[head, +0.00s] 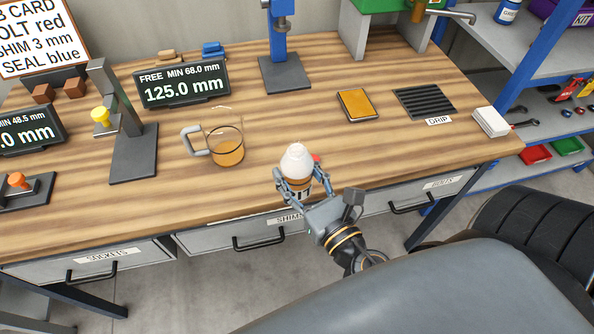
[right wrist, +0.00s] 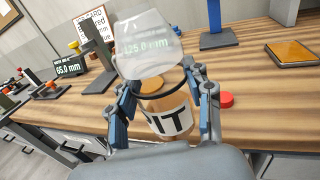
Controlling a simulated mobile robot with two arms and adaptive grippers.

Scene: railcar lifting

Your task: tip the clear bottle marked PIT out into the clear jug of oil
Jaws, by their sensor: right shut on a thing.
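The clear bottle marked PIT (head: 297,160) is in my right gripper (head: 300,188) at the bench's front edge, about upright, with amber contents low in it. In the right wrist view the bottle (right wrist: 150,50) stands between the fingers (right wrist: 165,105), its PIT label facing the camera. I cannot tell whether its base touches the bench. The clear jug of oil (head: 226,152) stands on the bench to the left of and behind the bottle, its grey handle to the left and amber oil in its lower part. My left gripper is not in view.
A red cap-like disc (right wrist: 227,99) lies just right of the bottle. A display reading 125.0 mm (head: 183,85) and a dark stand (head: 133,155) are beyond and left of the jug. Bench (head: 255,120) between is clear.

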